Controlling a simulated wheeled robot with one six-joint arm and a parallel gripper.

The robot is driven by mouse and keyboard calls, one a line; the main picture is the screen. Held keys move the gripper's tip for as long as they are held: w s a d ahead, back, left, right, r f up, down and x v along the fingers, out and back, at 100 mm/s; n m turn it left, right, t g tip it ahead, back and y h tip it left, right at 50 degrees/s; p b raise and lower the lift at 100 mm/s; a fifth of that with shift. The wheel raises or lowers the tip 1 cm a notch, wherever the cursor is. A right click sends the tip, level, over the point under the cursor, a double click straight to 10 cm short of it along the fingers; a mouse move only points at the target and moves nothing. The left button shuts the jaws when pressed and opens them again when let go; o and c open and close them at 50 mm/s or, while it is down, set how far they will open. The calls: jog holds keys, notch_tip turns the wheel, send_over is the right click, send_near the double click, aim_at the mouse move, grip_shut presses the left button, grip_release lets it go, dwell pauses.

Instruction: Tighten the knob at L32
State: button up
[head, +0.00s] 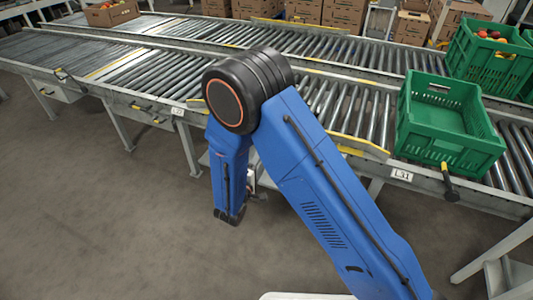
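No label that clearly reads L32 shows in the head view. A black knob on a yellow stem (450,187) sticks out from the front rail below the green crate, right of a white label (402,175) that seems to read L31. Another white label (178,111) on the rail left of my arm is too small to read surely. Black and yellow handles (154,121) sit left of it. My blue arm bends over in the middle, its forearm pointing down in front of the conveyor. My gripper is mostly hidden behind the forearm; its fingers cannot be made out.
Roller conveyors (352,106) cross the view. An empty green crate (448,130) stands on the near line; a green crate with tomatoes (492,58) stands behind. A cardboard box (111,13) is at far left. Grey floor (90,210) is clear at left; a metal frame (497,265) stands lower right.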

jog(key=v, duration=1.1)
jog(key=shift+s, duration=0.2)
jog(key=d+r+m+g+h, duration=0.35)
jog(key=d+r+g, duration=0.2)
jog(key=d, duration=0.65)
jog(key=d+r+m+g+h, duration=0.35)
jog(key=d+r, duration=0.35)
jog(key=d, duration=0.5)
jog(key=s+d+r+m+g+y, duration=0.2)
jog(key=s+d+g, duration=0.1)
jog(key=d, duration=0.3)
jog(key=s+d+r+m+g+y, duration=0.1)
jog(key=s+d+r+g, duration=0.2)
jog(key=s+d, duration=0.15)
jog(key=s+d+r+m+t+y, duration=0.1)
jog(key=s+d+r+m+y, duration=0.1)
jog(key=s+r+y, duration=0.2)
jog(key=s+d+r+m+t+y, duration=0.1)
jog(key=s+r+y, duration=0.3)
jog(key=s, duration=0.7)
jog(key=shift+s+d+m+t+y, duration=0.2)
jog(key=shift+d+m+t+y, duration=0.2)
jog(key=shift+d+y, duration=0.55)
